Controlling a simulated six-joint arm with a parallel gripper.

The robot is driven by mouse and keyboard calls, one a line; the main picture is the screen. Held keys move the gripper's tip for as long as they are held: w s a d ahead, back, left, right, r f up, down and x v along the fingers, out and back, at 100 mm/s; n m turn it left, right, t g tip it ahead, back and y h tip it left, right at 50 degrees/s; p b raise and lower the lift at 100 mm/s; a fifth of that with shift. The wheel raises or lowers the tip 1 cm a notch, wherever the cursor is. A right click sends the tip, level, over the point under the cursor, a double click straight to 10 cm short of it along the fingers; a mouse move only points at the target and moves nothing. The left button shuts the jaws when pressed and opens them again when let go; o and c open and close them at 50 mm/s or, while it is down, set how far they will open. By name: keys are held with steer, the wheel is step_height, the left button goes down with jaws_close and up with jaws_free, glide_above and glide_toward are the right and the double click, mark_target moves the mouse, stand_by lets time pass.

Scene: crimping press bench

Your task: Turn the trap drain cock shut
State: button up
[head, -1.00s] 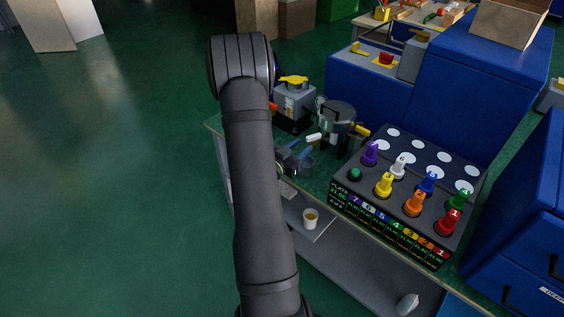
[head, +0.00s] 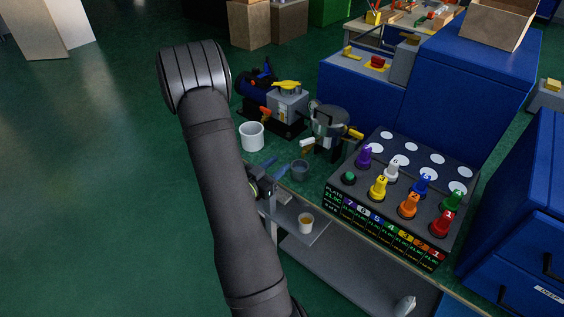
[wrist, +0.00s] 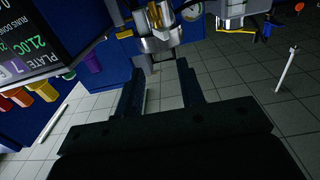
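A clear, grey-topped vessel (head: 330,120), which looks like the trap, stands on the bench left of the coloured-knob panel. A white-tipped lever (head: 307,143) is low on its left and a yellow handle (head: 354,132) on its right; I cannot tell for sure which is the drain cock. My gripper (head: 277,168) is at the bench's front edge, left of a small grey cup (head: 300,169) and apart from the vessel. In the wrist view my gripper (wrist: 160,66) is open, nothing between its fingers, with shiny metal fittings (wrist: 160,28) beyond the tips.
A white cup (head: 252,137) and a yellow-topped grey pump unit (head: 288,98) stand behind my gripper. The knob panel (head: 403,185) fills the right of the bench. A cup of amber liquid (head: 306,222) sits on a lower shelf. Open floor lies left.

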steer(key=w+a+m+g+h, duration=0.3)
steer(key=w+m+g, duration=0.1)
steer(key=w+g, duration=0.1)
glide_toward(314, 139)
steer(key=shift+g+h, duration=0.3)
steer(key=shift+g, duration=0.1)
steer(key=x, duration=0.3)
steer(key=w+x, duration=0.1)
steer(key=x, duration=0.2)
steer(key=f+x, duration=0.1)
steer(key=x, duration=0.2)
steer(key=shift+w+d, duration=0.1)
steer(key=shift+w, duration=0.2)
steer(key=shift+m, duration=0.3)
jaws_close()
